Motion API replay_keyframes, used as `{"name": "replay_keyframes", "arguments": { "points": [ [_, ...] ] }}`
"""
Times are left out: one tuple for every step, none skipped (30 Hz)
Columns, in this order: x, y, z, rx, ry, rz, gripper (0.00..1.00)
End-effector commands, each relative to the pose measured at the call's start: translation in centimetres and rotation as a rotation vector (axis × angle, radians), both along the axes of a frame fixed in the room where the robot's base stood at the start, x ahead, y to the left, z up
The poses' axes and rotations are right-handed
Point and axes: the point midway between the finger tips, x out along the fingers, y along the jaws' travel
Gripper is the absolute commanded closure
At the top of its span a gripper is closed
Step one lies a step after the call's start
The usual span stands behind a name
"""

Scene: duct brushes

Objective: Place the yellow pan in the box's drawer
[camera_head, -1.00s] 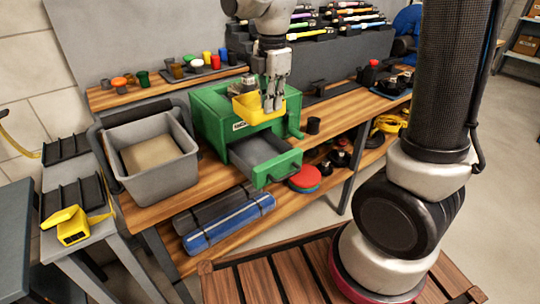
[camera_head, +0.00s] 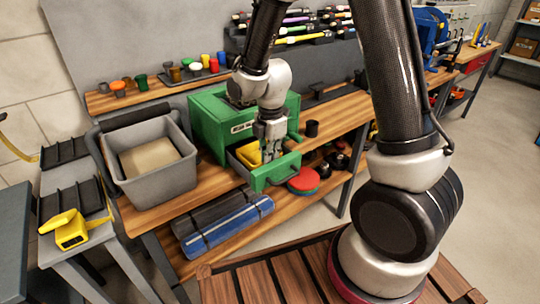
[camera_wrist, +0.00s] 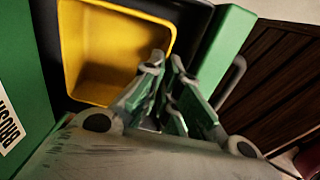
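The yellow pan (camera_head: 247,153) sits low inside the open drawer (camera_head: 277,172) of the green box (camera_head: 212,122). My gripper (camera_head: 268,156) reaches down into the drawer at the pan's right side. In the wrist view the fingers (camera_wrist: 166,62) are close together, one inside the pan (camera_wrist: 112,42) and one outside, with its wall between them. The pan looks roughly level. Whether its underside touches the drawer floor is hidden.
A grey bin (camera_head: 150,160) stands left of the green box. A dark cup (camera_head: 312,129) stands right of it on the wooden bench. Red and green discs (camera_head: 303,181) lie on the lower shelf, below and right of the drawer.

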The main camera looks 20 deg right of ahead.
Motion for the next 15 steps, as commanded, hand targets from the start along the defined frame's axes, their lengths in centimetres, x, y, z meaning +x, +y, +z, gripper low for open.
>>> {"name": "replay_keyframes", "arguments": {
  "points": [
    [0.01, 0.00, 0.03, 0.000, 0.000, 0.000, 1.00],
    [0.01, 0.00, 0.03, 0.000, 0.000, 0.000, 1.00],
    [0.00, 0.00, 0.03, 0.000, 0.000, 0.000, 1.00],
    [0.00, 0.00, 0.01, 0.000, 0.000, 0.000, 1.00],
    [-0.01, 0.00, -0.05, 0.000, 0.000, 0.000, 1.00],
    [-0.01, 0.00, -0.17, 0.000, 0.001, 0.000, 1.00],
    [-0.01, 0.00, -0.27, 0.000, 0.001, 0.000, 1.00],
    [0.00, 0.00, -0.27, 0.000, 0.001, 0.000, 0.93],
    [-0.01, 0.00, -0.25, 0.000, 0.000, 0.000, 0.86],
    [-0.01, 0.00, -0.24, 0.000, 0.000, 0.000, 0.86],
    [-0.01, 0.00, -0.24, 0.000, 0.000, 0.000, 0.86],
    [-0.01, 0.00, -0.24, 0.000, 0.001, 0.000, 0.86],
    [-0.01, 0.00, -0.24, 0.000, 0.001, 0.000, 0.86],
    [-0.01, 0.00, -0.24, 0.000, 0.001, 0.000, 0.86],
    [-0.01, 0.00, -0.24, 0.000, 0.001, 0.000, 0.86]
  ]
}}
